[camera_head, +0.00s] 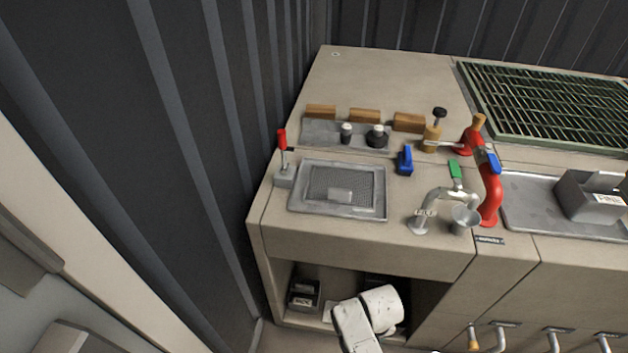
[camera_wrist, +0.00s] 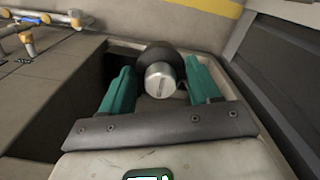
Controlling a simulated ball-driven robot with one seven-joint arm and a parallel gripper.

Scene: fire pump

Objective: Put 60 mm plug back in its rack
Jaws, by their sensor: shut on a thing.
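My gripper (camera_wrist: 159,70), with two teal fingers, shows in the wrist view. It is shut on a plug (camera_wrist: 160,80) with a round black body and a silver slotted knob. I cannot read a size on it. The gripper and held plug do not show in the head view. The grey plug rack (camera_head: 318,133) lies at the back left of the counter in the head view. A small plug (camera_head: 346,132) and a wider black plug (camera_head: 377,136) stand on it, both with pale knobs. The rack's left part looks bare.
Wooden blocks (camera_head: 364,115) stand behind the rack. A red-handled lever (camera_head: 282,140), a meshed basin (camera_head: 350,208), a blue block (camera_head: 405,160) and taps (camera_head: 440,195) surround it. An open shelf (camera_head: 425,300) is under the counter. In the wrist view a wall has a yellow stripe (camera_wrist: 205,8).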

